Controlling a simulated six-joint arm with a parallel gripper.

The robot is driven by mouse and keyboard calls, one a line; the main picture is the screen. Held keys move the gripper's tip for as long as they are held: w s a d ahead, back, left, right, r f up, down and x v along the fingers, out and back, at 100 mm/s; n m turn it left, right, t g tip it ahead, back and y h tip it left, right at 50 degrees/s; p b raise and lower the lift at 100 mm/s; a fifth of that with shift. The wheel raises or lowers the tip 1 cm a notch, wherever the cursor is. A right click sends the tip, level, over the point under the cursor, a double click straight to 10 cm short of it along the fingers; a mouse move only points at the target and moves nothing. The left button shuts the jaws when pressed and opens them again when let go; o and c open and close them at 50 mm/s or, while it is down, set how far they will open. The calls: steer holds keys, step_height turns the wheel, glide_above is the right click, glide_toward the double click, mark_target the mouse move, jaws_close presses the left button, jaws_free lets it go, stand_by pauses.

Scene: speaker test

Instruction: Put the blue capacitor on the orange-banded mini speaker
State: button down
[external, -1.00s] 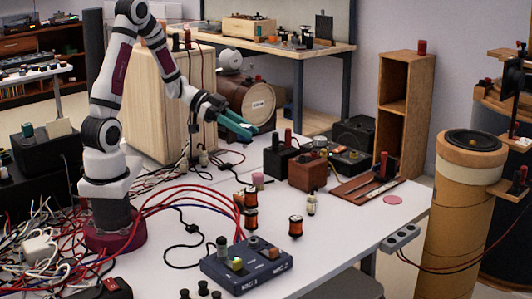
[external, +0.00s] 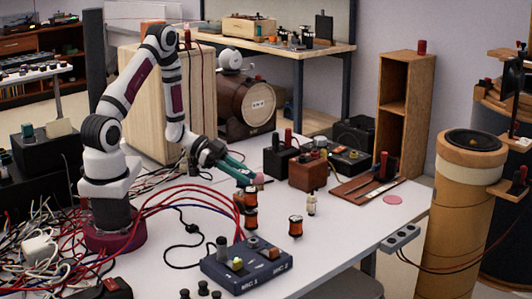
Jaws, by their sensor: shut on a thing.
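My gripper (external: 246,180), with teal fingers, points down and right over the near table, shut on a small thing. That thing is mostly hidden by the fingers and too small to make out well; I take it for the blue capacitor, as no other blue capacitor shows on the table. I cannot tell which is the mini speaker. I cannot tell whether the held thing touches the back one.
A cream bottle-like piece (external: 311,204) stands to the right. A dark blue box (external: 246,264) with knobs is in front. Red cables (external: 185,192) arch between my base and these pieces.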

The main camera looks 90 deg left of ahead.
steer(key=shift+f, duration=0.1)
steer(key=c, duration=0.6)
jaws_free()
